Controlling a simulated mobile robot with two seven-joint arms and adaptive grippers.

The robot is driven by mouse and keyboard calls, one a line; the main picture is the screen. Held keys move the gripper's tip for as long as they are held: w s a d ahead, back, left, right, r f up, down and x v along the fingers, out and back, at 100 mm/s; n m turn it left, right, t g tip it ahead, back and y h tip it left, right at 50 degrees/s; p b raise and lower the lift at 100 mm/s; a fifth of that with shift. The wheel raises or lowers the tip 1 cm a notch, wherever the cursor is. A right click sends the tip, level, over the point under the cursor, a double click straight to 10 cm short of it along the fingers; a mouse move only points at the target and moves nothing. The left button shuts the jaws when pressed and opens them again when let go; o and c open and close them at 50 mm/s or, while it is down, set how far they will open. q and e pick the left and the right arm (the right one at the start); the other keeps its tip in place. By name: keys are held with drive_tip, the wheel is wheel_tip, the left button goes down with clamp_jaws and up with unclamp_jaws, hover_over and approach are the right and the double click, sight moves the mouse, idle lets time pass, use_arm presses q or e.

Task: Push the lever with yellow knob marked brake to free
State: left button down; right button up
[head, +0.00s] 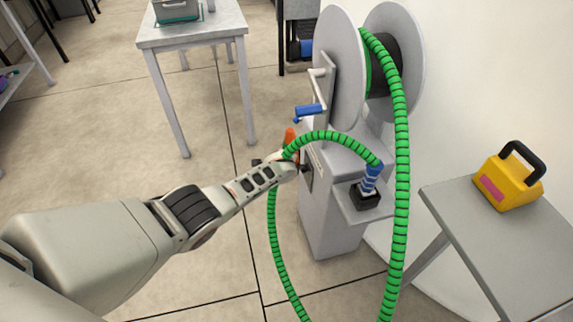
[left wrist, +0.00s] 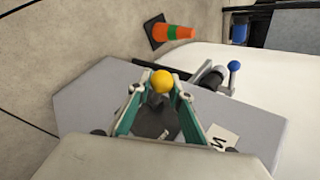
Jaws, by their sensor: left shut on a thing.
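The lever's yellow knob (left wrist: 162,81) shows in the left wrist view between the tips of my left gripper (left wrist: 160,92). The green-sided fingers are closed on the lever around the knob. The dark lever base (left wrist: 157,122) lies below it on a grey panel (left wrist: 92,105). A white label (left wrist: 222,138) beside it shows only part of its lettering. In the head view my left gripper (head: 290,168) is at the left side of the grey hose-reel stand (head: 335,225), and the knob is hidden there. My right gripper is not in view.
Green hose (head: 401,180) loops from the reel (head: 338,65) in front of the stand. A blue-handled crank (head: 308,113) sticks out above my gripper. An orange cone (head: 290,136) stands behind it. A yellow case (head: 507,182) sits on the right table (head: 500,250).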

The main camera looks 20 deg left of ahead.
use_arm(q)
drive_tip(key=c, duration=2.1)
unclamp_jaws()
drive_tip(key=shift+d+r, duration=0.1)
drive_tip(key=v, duration=1.2)
